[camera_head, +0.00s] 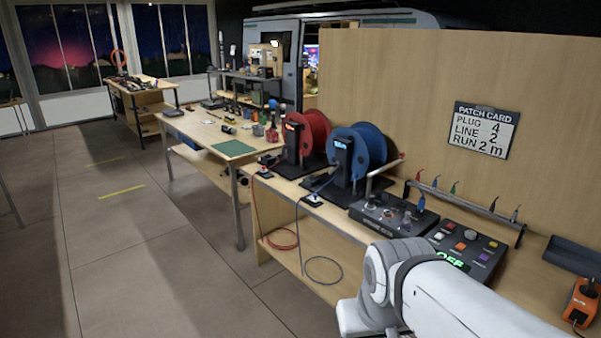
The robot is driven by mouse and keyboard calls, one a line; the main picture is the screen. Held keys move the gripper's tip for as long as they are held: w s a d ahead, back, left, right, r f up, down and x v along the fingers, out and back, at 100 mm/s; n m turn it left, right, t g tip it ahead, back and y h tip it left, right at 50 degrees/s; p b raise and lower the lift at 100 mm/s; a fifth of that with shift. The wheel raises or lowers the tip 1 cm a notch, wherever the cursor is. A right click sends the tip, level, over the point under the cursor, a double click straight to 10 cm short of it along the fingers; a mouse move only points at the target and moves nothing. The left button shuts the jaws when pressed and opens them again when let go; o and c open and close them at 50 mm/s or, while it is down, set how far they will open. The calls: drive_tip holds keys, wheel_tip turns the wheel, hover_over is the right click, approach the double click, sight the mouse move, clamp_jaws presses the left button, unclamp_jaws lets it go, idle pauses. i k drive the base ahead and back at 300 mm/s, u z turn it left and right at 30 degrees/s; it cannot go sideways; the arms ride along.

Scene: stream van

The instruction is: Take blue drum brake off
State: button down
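The blue drum (371,148) stands upright on a black base on the wooden bench, with a dark upright unit (342,158) on its left face. A pale bar with a red end (386,172) slants up beside the drum's lower right; I cannot tell whether it is the brake.
A red drum (309,135) stands just left of the blue one. A patch panel (393,214) and a button box (464,247) with a green "OFF" display lie to the right. A wall card (485,130) reads plug 4, line 2, run 2 m. The floor at left is clear.

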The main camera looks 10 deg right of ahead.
sight(355, 184)
drive_tip(key=u, duration=0.15)
drive_tip(key=i, duration=1.75)
drive_tip(key=z, duration=0.85)
